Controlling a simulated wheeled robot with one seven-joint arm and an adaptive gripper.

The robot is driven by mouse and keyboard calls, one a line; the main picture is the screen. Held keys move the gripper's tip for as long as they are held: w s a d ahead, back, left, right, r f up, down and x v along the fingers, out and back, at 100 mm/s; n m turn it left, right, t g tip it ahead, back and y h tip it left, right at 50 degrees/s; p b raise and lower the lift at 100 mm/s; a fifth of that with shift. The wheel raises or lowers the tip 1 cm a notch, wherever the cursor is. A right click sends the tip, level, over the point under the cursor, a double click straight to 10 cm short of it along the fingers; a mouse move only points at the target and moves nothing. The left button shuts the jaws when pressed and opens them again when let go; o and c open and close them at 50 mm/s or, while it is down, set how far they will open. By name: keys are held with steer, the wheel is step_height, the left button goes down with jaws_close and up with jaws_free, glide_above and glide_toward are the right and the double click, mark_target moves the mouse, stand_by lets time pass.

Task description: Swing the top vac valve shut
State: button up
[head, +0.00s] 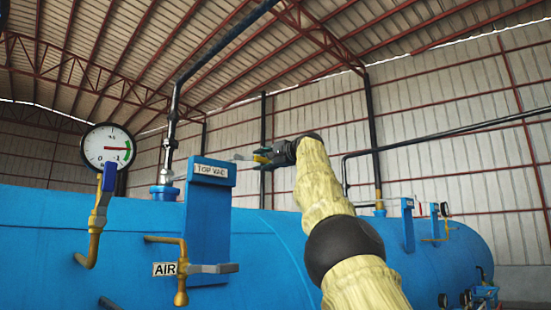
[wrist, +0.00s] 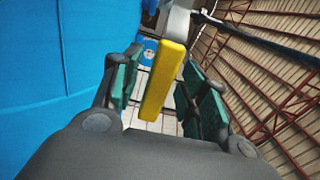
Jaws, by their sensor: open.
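The top vac valve shows as a grey lever (head: 243,157) with a yellow grip beside the blue bracket (head: 207,215) that carries the TOP VAC label (head: 212,170). In the wrist view its yellow grip (wrist: 162,82) runs lengthwise between the green finger pads of my gripper (wrist: 165,75). The pads stand apart on either side of the grip, with visible gaps. The grey part of the lever (wrist: 178,22) continues beyond the fingertips. In the head view my gripper (head: 266,157) reaches the lever from the right. The valve body is mostly hidden behind the bracket.
The blue autoclave shell (head: 60,235) fills the lower left. A pressure gauge (head: 107,147) and a blue-handled valve (head: 109,178) stand left of the bracket. The AIR valve lever (head: 213,268) is below. A dark vertical pipe (head: 172,120) rises behind. Space above my arm is free.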

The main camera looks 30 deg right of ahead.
steer(key=shift+v, duration=1.45)
steer(key=v, duration=0.8)
steer(key=shift+s, duration=0.35)
steer(key=shift+d+f, duration=0.1)
